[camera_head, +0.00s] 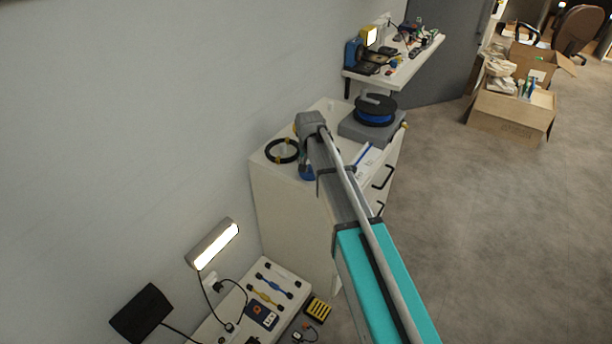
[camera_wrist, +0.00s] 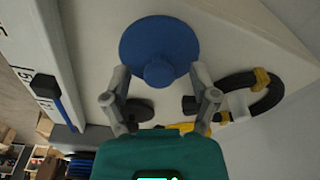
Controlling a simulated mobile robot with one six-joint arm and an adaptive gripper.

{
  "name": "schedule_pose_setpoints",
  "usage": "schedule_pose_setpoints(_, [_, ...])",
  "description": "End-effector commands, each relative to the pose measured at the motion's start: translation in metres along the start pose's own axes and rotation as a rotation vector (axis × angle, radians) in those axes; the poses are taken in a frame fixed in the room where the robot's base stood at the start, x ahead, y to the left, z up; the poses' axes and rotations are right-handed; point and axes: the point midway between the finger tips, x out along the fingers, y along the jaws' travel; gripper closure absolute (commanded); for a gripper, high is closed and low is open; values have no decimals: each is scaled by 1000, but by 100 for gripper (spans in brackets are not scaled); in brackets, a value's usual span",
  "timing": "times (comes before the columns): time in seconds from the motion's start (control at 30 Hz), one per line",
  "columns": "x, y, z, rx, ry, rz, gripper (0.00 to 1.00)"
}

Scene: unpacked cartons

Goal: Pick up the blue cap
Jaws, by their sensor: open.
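The blue cap (camera_wrist: 160,42) is a round blue disc with a smaller round knob, lying on the white cabinet top in the wrist view. My gripper (camera_wrist: 160,74) is open, with its two grey fingers to either side of the knob and a gap on both sides. I cannot tell whether the fingertips touch the disc. In the head view a blue piece that looks like the cap (camera_head: 307,173) shows on the cabinet, partly covered by my arm. My gripper's fingers are hidden there behind my own arm.
On the cabinet top (camera_head: 268,178), a black cable ring with yellow ties (camera_head: 282,151) lies left of my arm, beside the wall. A black and blue spool (camera_head: 375,110) sits on a grey base behind. A white item with blue markings (camera_head: 366,158) lies at right.

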Motion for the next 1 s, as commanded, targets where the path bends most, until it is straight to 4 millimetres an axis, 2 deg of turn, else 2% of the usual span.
schedule_pose_setpoints(0.57, [0,0,0,1,0,0,24])
schedule_pose_setpoints(0.93, [0,0,0,1,0,0,92])
schedule_pose_setpoints(1.0, [0,0,0,0,0,0,94])
